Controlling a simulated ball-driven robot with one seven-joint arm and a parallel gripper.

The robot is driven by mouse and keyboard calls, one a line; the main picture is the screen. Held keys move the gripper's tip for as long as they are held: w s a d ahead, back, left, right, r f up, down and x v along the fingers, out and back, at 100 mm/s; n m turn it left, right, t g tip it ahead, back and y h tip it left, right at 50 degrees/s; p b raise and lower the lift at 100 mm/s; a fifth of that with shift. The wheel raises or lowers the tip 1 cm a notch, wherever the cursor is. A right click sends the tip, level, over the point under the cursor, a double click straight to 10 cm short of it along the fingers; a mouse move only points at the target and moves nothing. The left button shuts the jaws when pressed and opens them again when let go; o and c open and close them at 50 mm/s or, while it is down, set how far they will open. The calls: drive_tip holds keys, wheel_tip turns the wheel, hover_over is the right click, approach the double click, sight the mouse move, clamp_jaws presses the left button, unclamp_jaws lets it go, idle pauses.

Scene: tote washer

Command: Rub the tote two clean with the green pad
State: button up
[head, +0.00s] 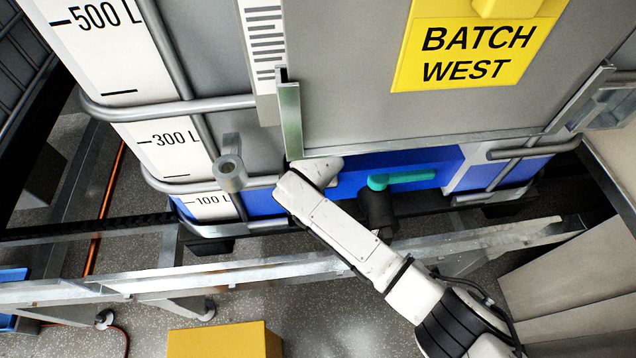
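A large caged tote (370,70) fills the upper half of the head view, with grey panels, a white level scale and a blue lower part. A yellow sign on it reads BATCH WEST; I see no "two" on it, so I cannot tell whether it is tote two. My white arm reaches from the lower right up to the tote's lower front. Its far end bends away there, and my gripper's fingers are hidden. I do not see the green pad, and no dirt mark stands out clearly on the visible panels.
A teal valve handle (402,179) sticks out low on the tote, above a black outlet (379,212). A metal rail (250,275) runs across in front. A yellow box (225,340) stands on the floor at the bottom. Grey panels (565,270) are at the right.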

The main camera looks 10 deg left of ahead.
drive_tip(key=shift+w+a+r+b, duration=0.15)
drive_tip(key=shift+a+b, duration=0.15)
drive_tip(key=shift+b, duration=0.05)
idle(0.3)
drive_tip(key=shift+s+d+f+b, duration=0.1)
drive_tip(key=shift+s+f+b, duration=0.1)
drive_tip(key=shift+f, duration=0.2)
drive_tip(key=shift+s+f+b, duration=0.1)
drive_tip(key=shift+f+b, duration=0.05)
drive_tip(key=shift+f, duration=0.25)
drive_tip(key=shift+s+f, duration=0.1)
drive_tip(key=shift+f, duration=0.4)
idle(0.9)
drive_tip(key=shift+f, duration=0.15)
drive_tip(key=shift+w+r, duration=0.2)
drive_tip(key=shift+r, duration=0.05)
drive_tip(key=shift+f, duration=0.1)
